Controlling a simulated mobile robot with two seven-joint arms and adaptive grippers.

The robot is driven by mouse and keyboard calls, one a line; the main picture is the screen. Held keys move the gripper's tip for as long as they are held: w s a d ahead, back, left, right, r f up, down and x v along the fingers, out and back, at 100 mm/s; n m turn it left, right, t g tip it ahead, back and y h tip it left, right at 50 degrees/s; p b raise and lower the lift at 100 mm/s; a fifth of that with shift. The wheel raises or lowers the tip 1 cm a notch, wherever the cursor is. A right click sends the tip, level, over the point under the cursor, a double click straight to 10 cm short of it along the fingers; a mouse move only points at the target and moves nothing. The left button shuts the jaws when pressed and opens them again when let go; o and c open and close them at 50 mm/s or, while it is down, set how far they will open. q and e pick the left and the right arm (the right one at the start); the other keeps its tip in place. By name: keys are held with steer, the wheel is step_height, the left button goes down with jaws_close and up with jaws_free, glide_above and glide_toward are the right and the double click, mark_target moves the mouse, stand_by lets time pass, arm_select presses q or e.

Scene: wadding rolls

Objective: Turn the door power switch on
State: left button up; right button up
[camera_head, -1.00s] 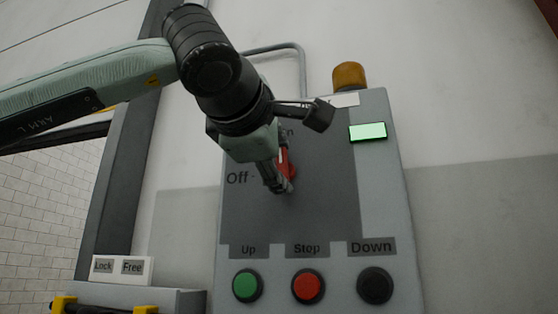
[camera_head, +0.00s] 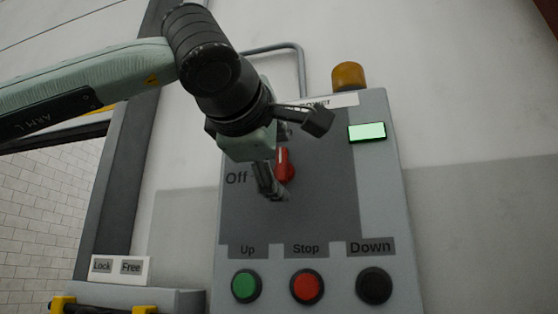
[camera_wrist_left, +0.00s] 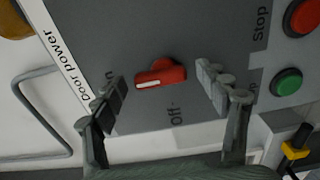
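The door power switch is a red rotary knob (camera_head: 285,166) on the dark grey panel of a control box (camera_head: 388,205). Its white pointer mark stands upright in the head view. In the left wrist view the knob (camera_wrist_left: 163,75) points toward the "Door power" title (camera_wrist_left: 72,72) and the partly hidden "On" label, not toward "Off" (camera_wrist_left: 175,116). My left gripper (camera_head: 293,156) is in front of the panel with its fingers apart, one on each side of the knob. The wrist view shows gaps between the knob and both fingers of the gripper (camera_wrist_left: 160,86). My right gripper is not in view.
Below the panel are a green Up button (camera_head: 247,286), a red Stop button (camera_head: 307,286) and a black Down button (camera_head: 375,285). A lit green indicator (camera_head: 367,132) and an orange lamp (camera_head: 350,76) are at upper right. A Lock/Free label (camera_head: 121,267) is at lower left.

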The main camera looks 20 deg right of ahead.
arm_select(q)
steer(key=v, duration=1.2)
stand_by(0.4)
